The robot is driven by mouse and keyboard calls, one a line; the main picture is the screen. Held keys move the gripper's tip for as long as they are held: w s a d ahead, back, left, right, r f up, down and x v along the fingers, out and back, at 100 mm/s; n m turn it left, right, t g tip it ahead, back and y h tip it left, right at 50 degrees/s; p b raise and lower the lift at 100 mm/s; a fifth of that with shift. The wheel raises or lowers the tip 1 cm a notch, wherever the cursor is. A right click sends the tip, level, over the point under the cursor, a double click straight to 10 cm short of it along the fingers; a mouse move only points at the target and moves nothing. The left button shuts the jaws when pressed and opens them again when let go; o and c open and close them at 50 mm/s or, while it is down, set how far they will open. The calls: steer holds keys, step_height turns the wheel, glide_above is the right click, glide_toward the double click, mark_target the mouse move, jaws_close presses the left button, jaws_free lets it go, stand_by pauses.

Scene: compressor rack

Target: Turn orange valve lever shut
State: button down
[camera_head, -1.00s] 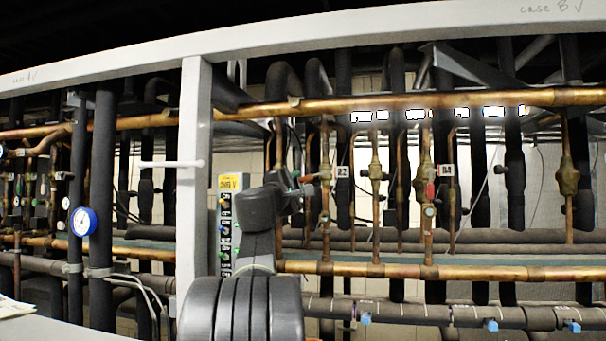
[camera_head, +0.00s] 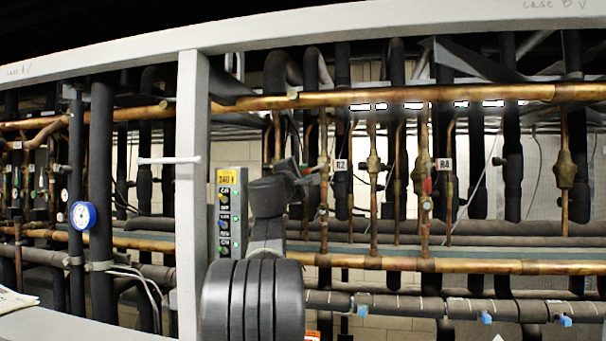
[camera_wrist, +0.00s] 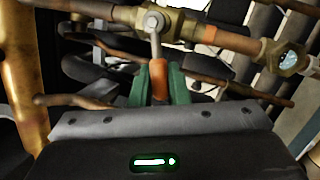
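The orange valve lever (camera_wrist: 158,76) shows in the wrist view, hanging from a metal bolt and stem on a brass valve body (camera_wrist: 172,22). It stands crosswise to the pipe in that picture. My gripper (camera_wrist: 160,82) has one green finger on each side of the lever, and both appear to touch its orange sleeve. In the head view, my gripper (camera_head: 310,176) is a small dark shape by a thin vertical copper pipe. The orange lever cannot be made out there.
A pale upright post (camera_head: 192,190) and a control panel with a yellow label (camera_head: 230,212) stand left of my arm. A copper pipe (camera_head: 420,264) crosses below. A thick copper pipe (camera_wrist: 20,70) is close at the wrist view's left. A sight glass (camera_wrist: 292,58) is at right.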

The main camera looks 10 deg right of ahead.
steer(key=m, duration=0.1)
steer(key=r+m, duration=0.1)
steer(key=shift+w+a+r+m+g+p, duration=0.1)
steer(key=shift+a+r+m+g+p, duration=0.1)
steer(key=shift+m+g+p, duration=0.2)
steer(key=shift+r+m+g+h, duration=0.2)
steer(key=shift+m+g+h, duration=0.15)
steer(key=shift+m, duration=0.55)
steer(key=c, duration=1.4)
jaws_free()
